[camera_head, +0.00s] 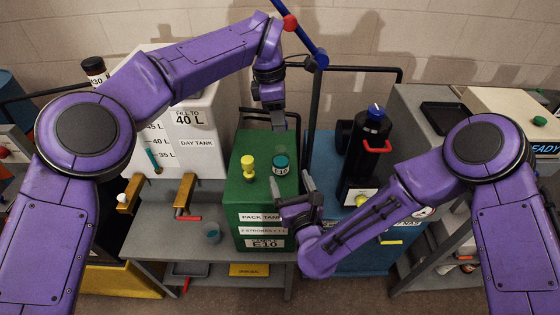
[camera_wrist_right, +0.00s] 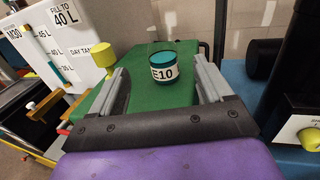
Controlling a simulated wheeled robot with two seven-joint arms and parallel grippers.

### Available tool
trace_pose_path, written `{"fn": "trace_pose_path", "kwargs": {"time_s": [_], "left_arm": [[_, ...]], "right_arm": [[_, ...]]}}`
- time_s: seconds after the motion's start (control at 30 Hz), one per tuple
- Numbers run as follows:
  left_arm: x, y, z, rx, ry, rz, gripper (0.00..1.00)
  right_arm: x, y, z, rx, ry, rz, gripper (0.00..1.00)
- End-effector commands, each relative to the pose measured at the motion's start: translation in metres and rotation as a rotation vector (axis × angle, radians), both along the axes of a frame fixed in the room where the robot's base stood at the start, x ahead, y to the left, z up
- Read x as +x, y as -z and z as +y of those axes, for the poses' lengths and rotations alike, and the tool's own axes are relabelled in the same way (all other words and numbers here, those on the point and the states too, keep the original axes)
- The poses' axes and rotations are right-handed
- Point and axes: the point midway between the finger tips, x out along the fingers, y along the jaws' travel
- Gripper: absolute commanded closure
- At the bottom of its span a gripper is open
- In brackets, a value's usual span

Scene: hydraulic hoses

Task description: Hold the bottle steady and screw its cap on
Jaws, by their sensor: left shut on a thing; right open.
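My right gripper (camera_head: 293,187) is open and empty in front of the cap. Its fingers (camera_wrist_right: 158,88) are apart, left and right of the cap in the wrist view.
A yellow knob (camera_head: 248,165) rises from the tank top, left of the cap. The white day tank (camera_head: 190,125) is behind left. A black cylinder with a red handle (camera_head: 369,150) stands right.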

Motion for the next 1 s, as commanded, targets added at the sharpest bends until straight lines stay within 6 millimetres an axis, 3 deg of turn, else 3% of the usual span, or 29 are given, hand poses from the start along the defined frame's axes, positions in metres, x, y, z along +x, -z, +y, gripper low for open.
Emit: {"fn": "trace_pose_path", "kwargs": {"time_s": [0.17, 0.6, 0.8, 1.0], "left_arm": [[0.000, 0.000, 0.000, 0.000, 0.002, 0.000, 0.88], [0.000, 0.000, 0.000, 0.000, 0.003, 0.000, 0.88], [0.000, 0.000, 0.000, 0.000, 0.003, 0.000, 0.88], [0.000, 0.000, 0.000, 0.000, 0.003, 0.000, 0.88]], "right_arm": [[0.015, 0.001, 0.004, -0.003, 0.001, -0.002, 0.21], [0.095, 0.001, 0.025, -0.003, 0.000, 0.001, 0.21], [0.113, 0.002, 0.030, -0.004, -0.001, 0.003, 0.21], [0.115, 0.002, 0.031, -0.004, -0.001, 0.003, 0.21]]}}
